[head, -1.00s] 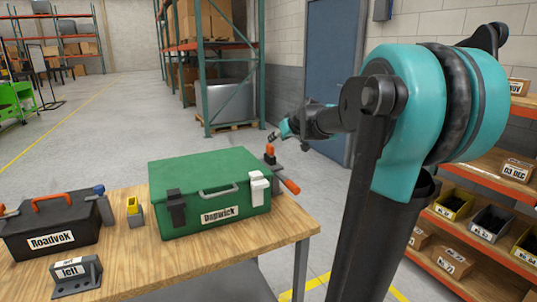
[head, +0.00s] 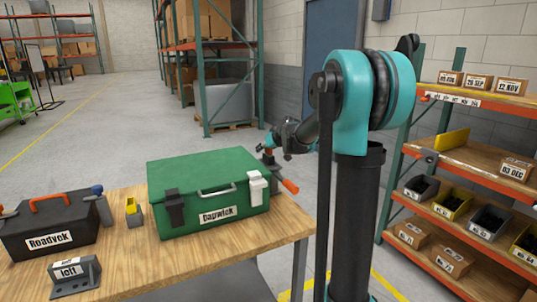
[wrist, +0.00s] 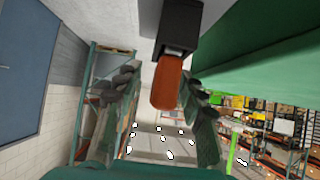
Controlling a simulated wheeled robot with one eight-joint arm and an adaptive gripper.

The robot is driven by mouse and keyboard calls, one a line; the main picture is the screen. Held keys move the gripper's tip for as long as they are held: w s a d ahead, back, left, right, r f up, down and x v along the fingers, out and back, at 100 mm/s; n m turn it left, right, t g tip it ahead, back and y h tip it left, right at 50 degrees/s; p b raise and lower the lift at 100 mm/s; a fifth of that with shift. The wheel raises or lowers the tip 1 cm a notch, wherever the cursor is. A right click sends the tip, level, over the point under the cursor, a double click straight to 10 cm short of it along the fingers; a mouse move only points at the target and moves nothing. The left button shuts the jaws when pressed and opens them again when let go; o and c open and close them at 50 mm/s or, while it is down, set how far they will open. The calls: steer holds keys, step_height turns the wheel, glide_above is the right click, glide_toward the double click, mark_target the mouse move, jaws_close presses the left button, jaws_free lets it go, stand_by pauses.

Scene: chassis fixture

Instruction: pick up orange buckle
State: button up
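An orange part (wrist: 167,82) on a black block shows in the upper middle of the wrist view, between the lines of my two fingers. It looks like the orange handle (head: 290,186) of the clamp-like fitting at the right side of the green case (head: 208,190). I see no other part clearly recognisable as an orange buckle. My gripper (head: 276,150) is above and behind that fitting, near the case's back right corner. In the wrist view its fingers (wrist: 160,122) stand wide apart with nothing held. Whether they touch the orange part cannot be told.
The workbench (head: 262,240) holds the green case, a black toolbox (head: 50,228) with an orange handle, a yellow-topped piece (head: 133,212) and a grey bracket (head: 75,277). Shelving (head: 470,160) with bins stands at the right. The bench's front right is clear.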

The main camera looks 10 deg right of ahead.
steer(key=shift+w+f, duration=0.15)
steer(key=shift+w, duration=0.1)
steer(key=shift+c, duration=0.3)
jaws_close()
